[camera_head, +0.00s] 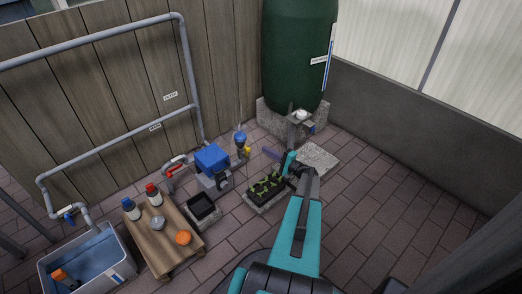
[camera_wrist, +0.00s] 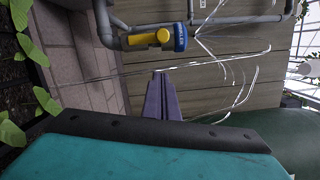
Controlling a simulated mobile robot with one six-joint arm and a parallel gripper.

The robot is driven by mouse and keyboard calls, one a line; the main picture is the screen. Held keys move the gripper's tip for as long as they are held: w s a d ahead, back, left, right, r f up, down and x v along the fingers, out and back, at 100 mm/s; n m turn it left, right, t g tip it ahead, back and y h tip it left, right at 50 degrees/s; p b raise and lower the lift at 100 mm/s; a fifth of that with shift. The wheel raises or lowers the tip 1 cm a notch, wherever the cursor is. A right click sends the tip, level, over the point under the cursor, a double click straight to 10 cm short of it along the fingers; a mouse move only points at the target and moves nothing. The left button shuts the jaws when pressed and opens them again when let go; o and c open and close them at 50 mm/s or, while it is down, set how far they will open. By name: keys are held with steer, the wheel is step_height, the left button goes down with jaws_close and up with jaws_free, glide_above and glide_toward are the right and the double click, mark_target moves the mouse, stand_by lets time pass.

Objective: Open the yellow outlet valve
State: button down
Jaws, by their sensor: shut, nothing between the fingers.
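The yellow outlet valve (camera_wrist: 150,38) shows at the top of the wrist view as a short yellow handle beside a round blue part (camera_wrist: 180,37) on grey pipe. In the head view the yellow handle (camera_head: 247,150) is small, near the blue part (camera_head: 240,138), by the wooden fence. My gripper (camera_wrist: 161,74) has purple fingers pressed together with nothing between them. They point toward the valve but are apart from it. In the head view my gripper (camera_head: 266,150) is just to the right of the yellow handle. Thin pale strands cross the wrist view near the fingers.
A planter (camera_head: 265,189) with seedlings sits below my gripper. A green tank (camera_head: 298,55) stands on a concrete base behind. A blue pump (camera_head: 212,158), a wooden table (camera_head: 168,248) with bottles and a water tub (camera_head: 88,262) are to the left. Paving at right is clear.

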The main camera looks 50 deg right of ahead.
steer(key=s+p, duration=0.2)
steer(key=s, duration=0.5)
steer(key=shift+s+d, duration=0.15)
steer(key=shift+s, duration=0.15)
steer(key=shift+f, duration=0.1)
steer(key=w+a+r+n+g+y+p, duration=0.1)
steer(key=w+a+n+g+y+p, duration=0.15)
steer(key=a, duration=0.85)
steer(key=w+a+n+g+y+p, duration=0.2)
steer(key=w+a+g+y+p, duration=0.15)
steer(key=a, duration=0.65)
steer(key=w+a+r+n+g+y+p, duration=0.15)
steer(key=a+p, duration=0.25)
steer(key=a, duration=0.7)
steer(key=s+a+n+g+y+p, duration=0.25)
steer(key=a+g+p, duration=0.2)
steer(key=a, duration=0.75)
steer(key=s+a+r+n+g+h+p, duration=0.1)
steer(key=s+a+r+n+g+p, duration=0.15)
steer(key=s+a+g+p, duration=0.35)
steer(key=s+a+r+n+g+h+p, duration=0.25)
steer(key=s+a, duration=0.25)
steer(key=a, duration=0.3)
steer(key=s+a+r+n+g+h+p, duration=0.2)
steer(key=s+r+n+g+h+p, duration=0.1)
steer(key=s+r+n+h+p, duration=0.4)
steer(key=s+r+p, duration=0.1)
steer(key=s+r, duration=0.2)
steer(key=s, duration=0.3)
steer(key=shift+a, duration=0.2)
